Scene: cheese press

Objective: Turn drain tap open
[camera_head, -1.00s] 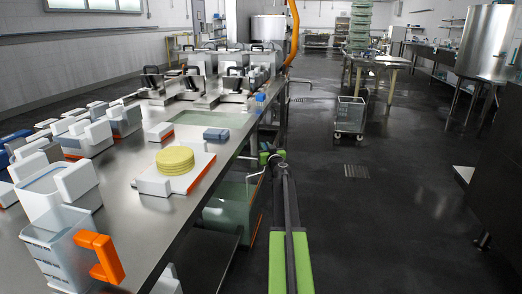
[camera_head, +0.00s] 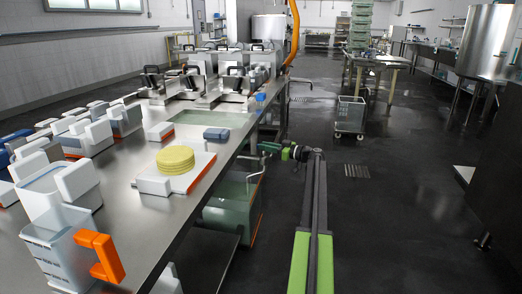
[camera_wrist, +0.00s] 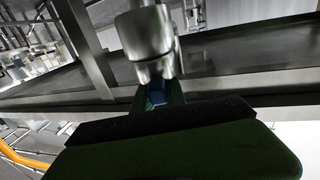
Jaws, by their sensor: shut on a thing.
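The drain tap shows in the wrist view as a steel cylindrical body (camera_wrist: 148,38) with a small blue part, which looks like its handle (camera_wrist: 156,95), just below it. My gripper (camera_wrist: 157,100) is shut on this blue part, its dark green fingers on either side. In the head view my gripper (camera_head: 266,148) is at the right edge of the steel table (camera_head: 222,172), just under the tabletop. The tap itself is too small and too covered there to make out, so its turn angle cannot be told.
A greenish tub (camera_head: 232,204) stands under the table edge, below my gripper. A stack of yellow discs (camera_head: 175,158) sits on a white board on the table. A wheeled cart (camera_head: 350,115) stands further back.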

